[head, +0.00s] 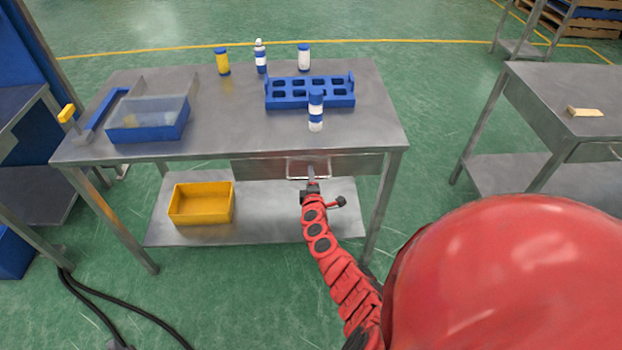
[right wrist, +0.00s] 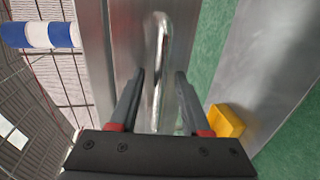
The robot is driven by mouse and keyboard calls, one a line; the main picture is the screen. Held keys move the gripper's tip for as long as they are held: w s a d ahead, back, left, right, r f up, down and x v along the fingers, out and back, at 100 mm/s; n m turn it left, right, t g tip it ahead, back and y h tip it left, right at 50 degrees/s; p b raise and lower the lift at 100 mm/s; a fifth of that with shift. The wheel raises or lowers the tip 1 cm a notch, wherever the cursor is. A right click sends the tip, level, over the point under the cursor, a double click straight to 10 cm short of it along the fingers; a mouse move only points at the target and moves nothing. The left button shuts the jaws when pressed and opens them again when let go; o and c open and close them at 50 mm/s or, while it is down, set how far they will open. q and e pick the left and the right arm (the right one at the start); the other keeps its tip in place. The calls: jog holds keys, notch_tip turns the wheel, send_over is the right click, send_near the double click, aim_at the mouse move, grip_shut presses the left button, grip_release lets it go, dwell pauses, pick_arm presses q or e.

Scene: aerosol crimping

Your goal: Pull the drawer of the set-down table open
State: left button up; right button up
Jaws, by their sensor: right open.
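The set-down table (head: 230,130) is a grey metal table with a drawer (head: 355,164) under its front edge. The drawer looks shut. Its metal bar handle (head: 293,170) also shows in the right wrist view (right wrist: 159,50), between the fingers of my right gripper (right wrist: 159,74). That gripper, also in the head view (head: 311,176), is open, with one finger on each side of the bar. I cannot tell whether either finger touches it. My left gripper is not in view.
On the tabletop stand a blue rack (head: 310,100), a blue-and-white can (head: 316,110) near the front, several cans at the back and a blue bin (head: 148,134). A yellow bin (head: 200,204) sits on the lower shelf. Another table (head: 570,95) stands right.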

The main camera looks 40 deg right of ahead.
grip_shut()
dwell(1.4)
